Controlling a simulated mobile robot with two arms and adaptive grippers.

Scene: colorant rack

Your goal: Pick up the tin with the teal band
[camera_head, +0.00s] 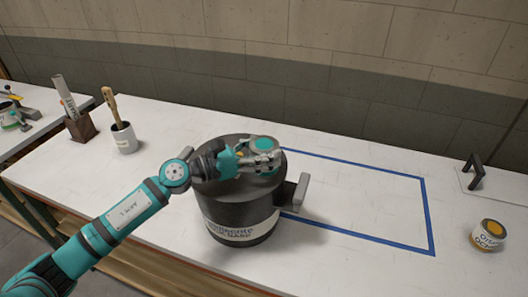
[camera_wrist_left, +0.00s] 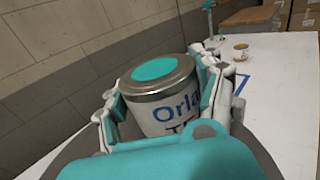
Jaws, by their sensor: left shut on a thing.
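The tin (camera_wrist_left: 165,112) has a metal rim, a teal disc on its lid and a pale label with blue letters reading "Orla". It stands between the fingers of my left gripper (camera_wrist_left: 165,110), which is shut on its sides. In the head view the teal lid of the tin (camera_head: 264,143) shows at the end of my left gripper (camera_head: 262,158), over the far side of a large dark pot. The tin's lower part is hidden, so I cannot tell whether it touches the pot. My right gripper is not in view.
The dark pot (camera_head: 240,215) has side handles and a white label. A blue tape rectangle (camera_head: 427,200) marks clear tabletop right of it. An ochre tin (camera_head: 488,236) and a dark stand (camera_head: 474,172) are far right. A brush cup (camera_head: 124,138) and wooden block (camera_head: 81,128) stand left.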

